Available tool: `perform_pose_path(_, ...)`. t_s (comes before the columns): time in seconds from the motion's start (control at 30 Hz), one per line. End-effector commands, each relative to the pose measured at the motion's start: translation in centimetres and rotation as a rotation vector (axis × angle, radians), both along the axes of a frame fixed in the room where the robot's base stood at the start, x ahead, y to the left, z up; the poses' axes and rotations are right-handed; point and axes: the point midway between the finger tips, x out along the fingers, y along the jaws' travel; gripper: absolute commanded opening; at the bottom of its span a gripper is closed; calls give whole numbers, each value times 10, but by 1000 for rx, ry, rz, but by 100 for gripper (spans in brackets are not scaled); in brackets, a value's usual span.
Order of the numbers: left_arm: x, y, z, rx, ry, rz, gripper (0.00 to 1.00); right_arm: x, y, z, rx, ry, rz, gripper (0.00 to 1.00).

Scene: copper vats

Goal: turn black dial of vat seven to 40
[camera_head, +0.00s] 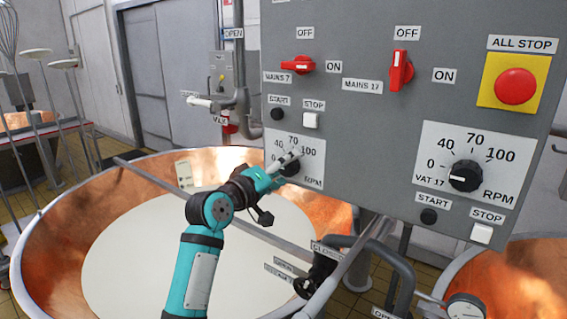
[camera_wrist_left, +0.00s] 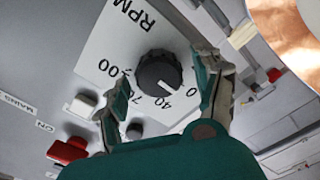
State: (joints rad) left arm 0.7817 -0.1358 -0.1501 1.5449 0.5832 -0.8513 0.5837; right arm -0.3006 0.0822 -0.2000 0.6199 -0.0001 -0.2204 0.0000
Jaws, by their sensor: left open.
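The black dial (camera_head: 291,168) sits on a white plate below the MAINS 7 label, on the left of the grey panel; the gripper hides part of it and its vat label. In the left wrist view the dial (camera_wrist_left: 158,72) shows its white pointer mark between 0 and 40. My left gripper (camera_head: 280,165) is at the dial. Its two fingers are open in the wrist view (camera_wrist_left: 161,80), one on each side of the dial, with gaps visible; I cannot tell how deep they reach. My right gripper is not in view.
The VAT 17 dial (camera_head: 465,176) is to the right on the same panel. Red mains switches (camera_head: 298,65), a START button (camera_head: 277,114), a STOP button (camera_head: 310,120) and the red ALL STOP button (camera_head: 515,86) surround it. A copper vat (camera_head: 60,235) of pale liquid lies below.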

Motion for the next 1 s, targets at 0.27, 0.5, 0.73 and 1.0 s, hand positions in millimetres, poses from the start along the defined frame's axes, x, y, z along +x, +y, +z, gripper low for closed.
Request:
perform_pose_path(0.27,3,-2,0,-1,-1,0,68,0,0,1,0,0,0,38)
perform_pose_path(0.5,3,-2,0,0,0,1,46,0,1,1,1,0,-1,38)
perform_pose_path(0.73,3,-2,0,0,0,1,16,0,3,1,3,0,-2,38)
perform_pose_path(1.0,3,-1,-1,20,-14,1,12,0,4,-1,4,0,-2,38)
